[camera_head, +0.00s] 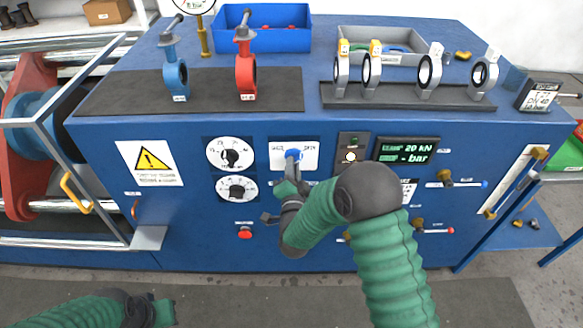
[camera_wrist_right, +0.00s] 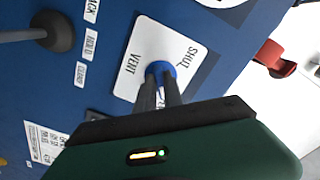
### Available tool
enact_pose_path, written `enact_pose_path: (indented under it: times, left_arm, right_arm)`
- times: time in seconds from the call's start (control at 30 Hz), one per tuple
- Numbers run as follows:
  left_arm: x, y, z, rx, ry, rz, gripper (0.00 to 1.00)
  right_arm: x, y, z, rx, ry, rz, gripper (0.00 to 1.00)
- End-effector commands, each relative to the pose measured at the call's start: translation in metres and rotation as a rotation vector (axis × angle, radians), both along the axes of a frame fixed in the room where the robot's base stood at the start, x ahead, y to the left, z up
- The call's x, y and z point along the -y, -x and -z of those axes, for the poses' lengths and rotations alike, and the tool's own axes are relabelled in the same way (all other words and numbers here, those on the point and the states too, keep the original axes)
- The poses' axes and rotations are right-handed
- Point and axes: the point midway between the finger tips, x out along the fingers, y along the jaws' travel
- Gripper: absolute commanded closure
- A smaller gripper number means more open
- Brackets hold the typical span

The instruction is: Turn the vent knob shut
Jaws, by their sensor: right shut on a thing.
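The vent knob (camera_head: 293,154) is a small blue knob on a white plate (camera_head: 309,146) on the front of the blue bench. In the right wrist view the blue knob (camera_wrist_right: 160,68) sits on the white plate (camera_wrist_right: 141,50), marked VENT and SHUT. My right gripper (camera_head: 292,165) is shut on the knob, its fingers (camera_wrist_right: 160,88) hiding much of it, so I cannot tell which mark it points at. My left gripper (camera_head: 165,312) is at the bottom left edge, low and away from the bench; its fingers are too small to read.
Two dials (camera_head: 230,154) are left of the knob plate, and a display reading 20 kN (camera_head: 408,150) is to the right. A red button (camera_head: 245,232) is below. Blue and red valves (camera_head: 246,75) stand on the bench top mat. Levers (camera_head: 446,178) stick out at the right.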

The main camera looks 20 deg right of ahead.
Motion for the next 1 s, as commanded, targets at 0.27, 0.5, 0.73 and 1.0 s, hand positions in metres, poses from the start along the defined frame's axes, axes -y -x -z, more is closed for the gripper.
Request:
enact_pose_path:
  times: [0.27, 0.5, 0.73, 1.0]
  left_arm:
    - [0.0000, 0.0000, 0.0060, 0.000, 0.000, 0.000, 1.00]
    - [0.0000, 0.0000, 0.0090, 0.000, 0.000, 0.000, 1.00]
    - [0.0000, 0.0000, 0.0101, 0.000, 0.000, 0.000, 1.00]
    - [0.0000, 0.0000, 0.0086, 0.000, 0.000, 0.000, 1.00]
  right_arm:
    - [0.0056, -0.0018, -0.0066, -0.047, 0.229, 0.014, 1.00]
    - [0.0052, -0.0020, -0.0082, -0.109, 0.449, 0.015, 1.00]
    - [0.0044, -0.0021, -0.0089, -0.170, 0.660, 0.016, 1.00]
    - [0.0025, -0.0025, -0.0102, -0.240, 0.906, 0.014, 1.00]
